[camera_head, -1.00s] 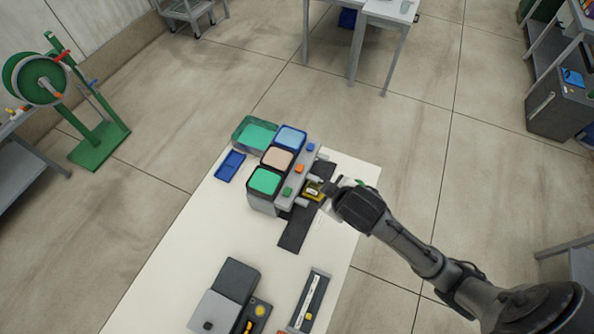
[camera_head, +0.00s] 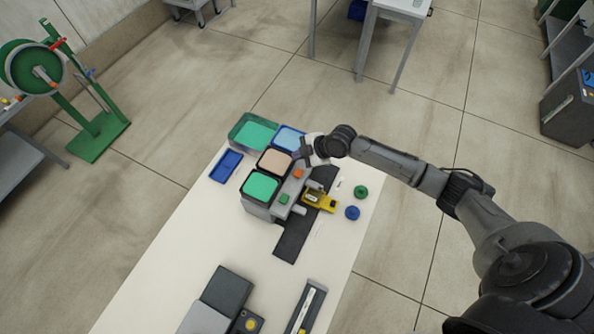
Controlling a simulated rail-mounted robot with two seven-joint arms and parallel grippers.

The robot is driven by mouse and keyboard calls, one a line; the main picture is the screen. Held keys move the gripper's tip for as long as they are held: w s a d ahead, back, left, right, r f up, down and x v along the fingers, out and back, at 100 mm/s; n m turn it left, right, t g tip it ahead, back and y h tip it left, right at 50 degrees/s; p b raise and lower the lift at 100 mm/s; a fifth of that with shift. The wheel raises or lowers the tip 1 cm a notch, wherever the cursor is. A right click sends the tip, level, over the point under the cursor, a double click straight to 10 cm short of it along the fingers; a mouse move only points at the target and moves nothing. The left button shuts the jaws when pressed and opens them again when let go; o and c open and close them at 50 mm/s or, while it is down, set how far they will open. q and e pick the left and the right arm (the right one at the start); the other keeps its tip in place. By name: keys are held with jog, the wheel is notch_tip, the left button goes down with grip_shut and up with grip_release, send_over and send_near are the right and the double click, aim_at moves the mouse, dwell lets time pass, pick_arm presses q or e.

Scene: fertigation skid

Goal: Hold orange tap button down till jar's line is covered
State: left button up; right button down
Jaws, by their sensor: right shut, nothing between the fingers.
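The orange tap button (camera_head: 298,174) sits on the grey tap bar (camera_head: 290,188) in front of the peach-topped tank (camera_head: 275,161). The green button (camera_head: 284,199) is nearer on the same bar. My right gripper (camera_head: 304,156) is shut and empty, above the far end of the bar, just beyond the orange button. It hides the blue button; contact cannot be told. A yellow item with a pale label (camera_head: 319,201) stands on the dark strip (camera_head: 293,240) beside the bar; the jar and its line cannot be made out. My left gripper is not in view.
Blue-topped (camera_head: 289,138) and green-topped (camera_head: 260,187) tanks flank the peach one. A larger green tank (camera_head: 254,132) and blue tray (camera_head: 226,166) are left. Green (camera_head: 361,192) and blue (camera_head: 352,213) round pieces lie right. Dark boxes stand at the near end; the table's middle is clear.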

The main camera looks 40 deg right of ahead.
jog(key=shift+w+r+n, duration=0.1)
jog(key=shift+r+n, duration=0.05)
jog(key=shift+n, duration=0.55)
jog(key=b, duration=0.6)
send_over(298, 173)
jog(key=f, duration=0.7)
jog(key=shift+s+f, duration=0.25)
jog(key=shift+f, duration=0.05)
jog(key=shift+f+b, duration=0.55)
jog(key=shift+f, duration=0.1)
dwell(0.6)
jog(key=shift+f, duration=0.1)
